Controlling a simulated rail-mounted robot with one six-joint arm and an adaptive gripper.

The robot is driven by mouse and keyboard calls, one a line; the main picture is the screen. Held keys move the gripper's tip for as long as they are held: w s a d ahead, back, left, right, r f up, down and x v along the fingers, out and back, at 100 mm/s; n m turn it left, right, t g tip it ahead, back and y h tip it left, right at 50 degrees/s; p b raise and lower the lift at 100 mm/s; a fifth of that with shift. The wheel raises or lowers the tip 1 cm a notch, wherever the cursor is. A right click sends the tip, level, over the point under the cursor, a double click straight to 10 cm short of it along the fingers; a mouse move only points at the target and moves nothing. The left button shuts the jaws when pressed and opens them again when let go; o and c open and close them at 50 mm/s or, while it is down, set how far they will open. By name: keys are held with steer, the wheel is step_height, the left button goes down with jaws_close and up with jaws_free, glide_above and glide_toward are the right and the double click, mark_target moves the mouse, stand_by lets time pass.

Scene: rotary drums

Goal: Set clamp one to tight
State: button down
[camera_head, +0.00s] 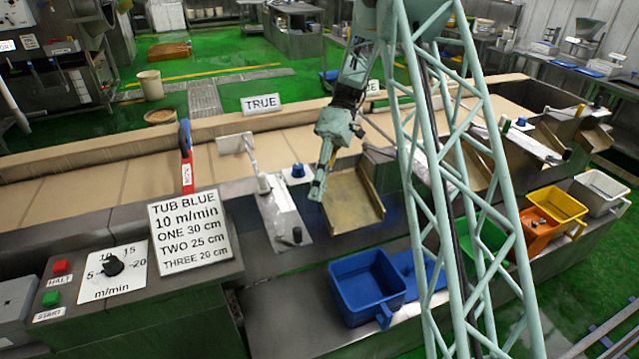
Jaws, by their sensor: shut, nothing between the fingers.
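My gripper (317,190) points down with its fingers shut and empty. It hangs beside the nearest white plate (282,214), between that plate and a tan chute (353,200). On the plate stand a blue knob (298,170) at the back and a black knob (297,236) at the front; the gripper appears just right of both. A pale post with an arm (262,183) stands at the plate's left edge. I cannot read any clamp label, so I cannot tell which knob is clamp one or how it is set.
A notice board (190,230) reads TUB BLUE, 10 m/min, ONE 30 cm, TWO 25 cm, THREE 20 cm. A speed dial (112,266) is at left. A red-and-blue handle (186,158) stands behind it. A blue tub (366,287) sits below the chute. My lattice column hides the middle right.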

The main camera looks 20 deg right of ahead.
steer(key=shift+s+a+f, duration=0.6)
steer(key=shift+s+a, duration=0.3)
steer(key=shift+s, duration=0.05)
steer(key=shift+s+a+f, duration=0.55)
steer(key=shift+s+a, duration=0.35)
steer(key=shift+a, duration=0.05)
steer(key=shift+s+a+f, duration=0.6)
steer(key=shift+s+a, duration=0.3)
steer(key=shift+s, duration=0.05)
